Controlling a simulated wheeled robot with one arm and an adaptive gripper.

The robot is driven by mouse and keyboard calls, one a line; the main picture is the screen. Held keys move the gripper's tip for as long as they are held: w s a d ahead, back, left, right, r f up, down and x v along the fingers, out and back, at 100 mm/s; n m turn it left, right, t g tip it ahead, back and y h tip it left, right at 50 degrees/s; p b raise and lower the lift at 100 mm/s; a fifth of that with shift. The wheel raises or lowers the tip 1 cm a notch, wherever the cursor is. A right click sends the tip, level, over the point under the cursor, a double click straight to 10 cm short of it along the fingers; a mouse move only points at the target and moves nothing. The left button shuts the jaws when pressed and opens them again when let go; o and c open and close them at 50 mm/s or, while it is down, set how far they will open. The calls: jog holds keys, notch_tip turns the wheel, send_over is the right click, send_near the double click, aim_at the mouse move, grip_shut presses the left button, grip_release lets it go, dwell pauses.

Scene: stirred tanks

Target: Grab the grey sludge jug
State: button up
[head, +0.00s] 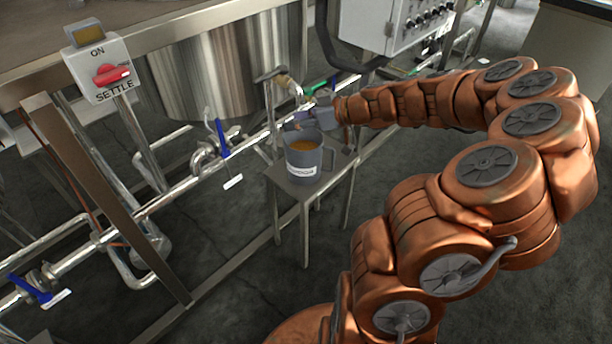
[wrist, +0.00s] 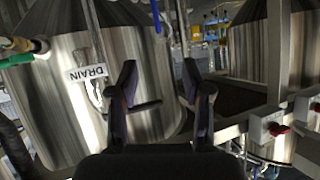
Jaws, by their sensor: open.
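The grey jug (head: 304,158) stands upright on a small grey stand, with orange-brown contents visible through its open top. It has a white label on its front, too small to read surely, and a handle on its right side. My gripper (head: 308,114) is open and empty, just above or behind the jug's rim in the head view; I cannot tell the exact gap. In the wrist view, the two dark fingers of my gripper (wrist: 159,82) are spread apart with nothing between them. The jug does not show in the wrist view.
The small stand (head: 289,181) is beside a pipe run with blue-handled valves (head: 219,138). A steel tank (head: 205,72) is behind. A SETTLE switch box (head: 97,70) stands at left, and a control box (head: 392,22) is above.

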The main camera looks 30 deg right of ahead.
aim_at(306, 132)
jog(key=s+d+f+m+t+h+b, duration=0.1)
jog(key=d+f+h+b, duration=0.1)
jog(key=d+f, duration=0.3)
jog(key=d+f+m+t+h+b, duration=0.1)
jog(key=d+f, duration=0.3)
jog(key=d, duration=0.4)
jog(key=x, duration=0.3)
jog(key=b+x, duration=0.1)
jog(key=x, duration=0.3)
jog(key=b+x, duration=0.1)
jog(key=x, duration=0.2)
jog(key=shift+a+f, duration=0.15)
jog(key=shift+f, duration=0.3)
jog(key=shift+w+a+f, duration=0.15)
jog(key=shift+w, duration=0.5)
jog(key=shift+t, duration=0.3)
grip_shut()
